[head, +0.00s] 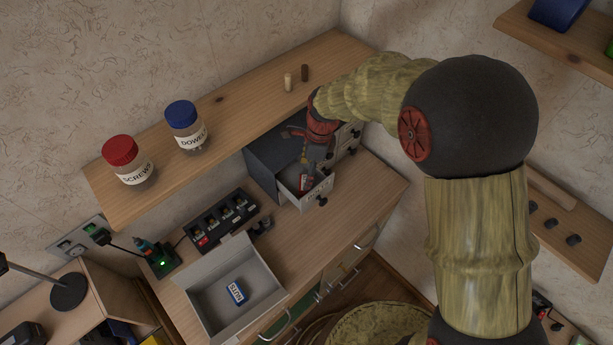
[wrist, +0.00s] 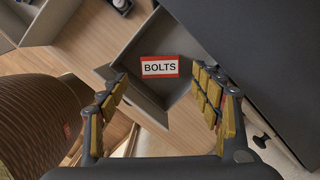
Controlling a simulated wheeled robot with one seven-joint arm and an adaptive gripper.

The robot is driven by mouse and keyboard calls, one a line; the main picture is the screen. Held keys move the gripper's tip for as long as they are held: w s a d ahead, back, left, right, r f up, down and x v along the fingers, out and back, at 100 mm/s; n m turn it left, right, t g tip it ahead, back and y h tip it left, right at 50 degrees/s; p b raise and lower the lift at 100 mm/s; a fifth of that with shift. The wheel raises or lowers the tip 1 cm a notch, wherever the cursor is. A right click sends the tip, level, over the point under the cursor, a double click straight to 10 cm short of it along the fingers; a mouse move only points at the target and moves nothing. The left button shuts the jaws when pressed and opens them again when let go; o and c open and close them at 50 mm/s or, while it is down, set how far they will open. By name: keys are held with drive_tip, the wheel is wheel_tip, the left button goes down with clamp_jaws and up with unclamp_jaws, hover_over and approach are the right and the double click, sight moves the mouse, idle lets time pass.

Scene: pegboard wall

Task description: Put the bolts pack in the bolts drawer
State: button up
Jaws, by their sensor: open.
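The bolts pack (wrist: 160,67) is a small red and white pack marked BOLTS. It lies inside the pulled-out drawer (wrist: 178,118), label facing up in the wrist view. In the head view the pack (head: 304,182) shows red and white within the open drawer (head: 320,190) of the dark grey cabinet (head: 270,157). My gripper (wrist: 160,84) is open, with its fingers apart on either side of the pack and nothing between the pads. In the head view my gripper (head: 309,160) is above the drawer, partly hiding its inside.
A shelf (head: 235,110) with jars and two small pegs overhangs the cabinet. A grey open box (head: 207,308) holding a blue and white pack (head: 236,292) stands at the front left. A black tray (head: 220,218) lies behind it. The bench right of the drawer is clear.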

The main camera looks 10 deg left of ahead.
drive_tip(key=shift+d+r, duration=0.15)
drive_tip(key=shift+r, duration=0.4)
drive_tip(key=s+d+r+n+t, duration=0.1)
drive_tip(key=s+d+r+n, duration=0.25)
drive_tip(key=d+r, duration=0.35)
drive_tip(key=s+d+r+n+t, duration=0.2)
drive_tip(key=d+r+n, duration=0.25)
drive_tip(key=r, duration=0.45)
drive_tip(key=s+d+r+n+t+h, duration=0.1)
drive_tip(key=s+d+r+n, duration=0.2)
drive_tip(key=s+d, duration=0.3)
drive_tip(key=s+d+r+n+t, duration=0.1)
drive_tip(key=s+d+r+n, duration=0.3)
drive_tip(key=s, duration=0.6)
drive_tip(key=shift+s+d+r+n+t+h, duration=0.2)
drive_tip(key=shift+d+r+n+t+h, duration=0.15)
drive_tip(key=shift+d+n, duration=0.75)
drive_tip(key=shift+a+f, duration=0.1)
wheel_tip(320, 180, down, 11)
drive_tip(key=b, duration=1.1)
